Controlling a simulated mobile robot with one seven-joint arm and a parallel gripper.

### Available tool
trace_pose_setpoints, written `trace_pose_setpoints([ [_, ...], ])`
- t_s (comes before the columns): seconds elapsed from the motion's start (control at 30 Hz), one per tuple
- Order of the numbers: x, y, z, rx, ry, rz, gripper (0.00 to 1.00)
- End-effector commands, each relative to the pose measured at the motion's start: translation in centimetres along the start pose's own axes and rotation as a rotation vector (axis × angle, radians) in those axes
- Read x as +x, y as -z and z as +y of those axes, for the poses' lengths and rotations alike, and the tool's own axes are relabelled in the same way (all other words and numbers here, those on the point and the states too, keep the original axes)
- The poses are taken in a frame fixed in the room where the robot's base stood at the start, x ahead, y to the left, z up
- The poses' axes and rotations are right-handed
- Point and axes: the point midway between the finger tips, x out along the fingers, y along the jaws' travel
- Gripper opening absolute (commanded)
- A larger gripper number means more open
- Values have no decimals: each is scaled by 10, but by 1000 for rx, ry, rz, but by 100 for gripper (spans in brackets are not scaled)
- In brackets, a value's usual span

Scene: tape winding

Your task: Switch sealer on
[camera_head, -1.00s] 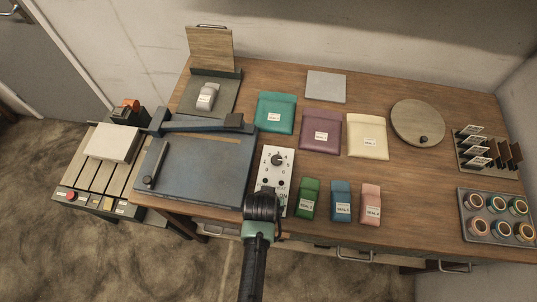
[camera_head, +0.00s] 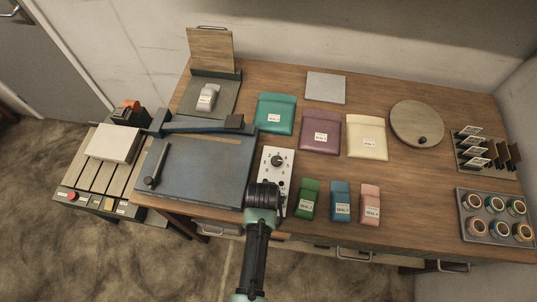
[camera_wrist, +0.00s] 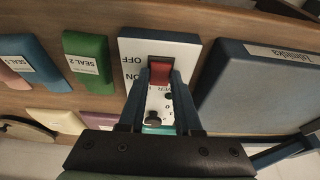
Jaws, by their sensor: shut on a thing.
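A white control panel (camera_head: 267,165) with a dial (camera_head: 277,160) lies on the table, right of a blue flat press-like device (camera_head: 205,168). In the wrist view the panel (camera_wrist: 130,47) carries a red switch (camera_wrist: 160,71) in a dark frame, with OFF and ON printed beside it. My gripper (camera_wrist: 161,79) is shut on the red switch, one finger at each side of it. In the head view my gripper (camera_head: 264,193) covers the switch and the near part of the panel. I cannot tell which position the switch is in.
Small green (camera_head: 308,200), blue (camera_head: 341,201) and pink (camera_head: 370,205) packets lie just right of the panel. Larger teal (camera_head: 276,113), purple (camera_head: 321,131) and cream (camera_head: 366,136) pouches lie behind. A round turntable (camera_head: 418,123) and a tray of tape rolls (camera_head: 480,234) are farther right.

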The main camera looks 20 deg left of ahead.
Motion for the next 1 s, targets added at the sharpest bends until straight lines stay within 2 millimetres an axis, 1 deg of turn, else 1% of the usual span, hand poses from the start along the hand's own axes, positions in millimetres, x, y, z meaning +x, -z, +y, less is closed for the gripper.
trace_pose_setpoints([
  [0.03,-2,4,0,1,1,-37,0],
  [0.1,-2,6,0,1,1,-94,0],
  [0.4,3,10,0,1,1,-297,0],
  [0.57,2,10,0,1,0,-341,0],
  [0.87,1,10,0,0,0,-346,0],
  [0.9,1,10,0,0,0,-346,38],
  [0.97,1,10,0,0,0,-345,49],
  [1.0,1,10,0,0,0,-345,56],
])
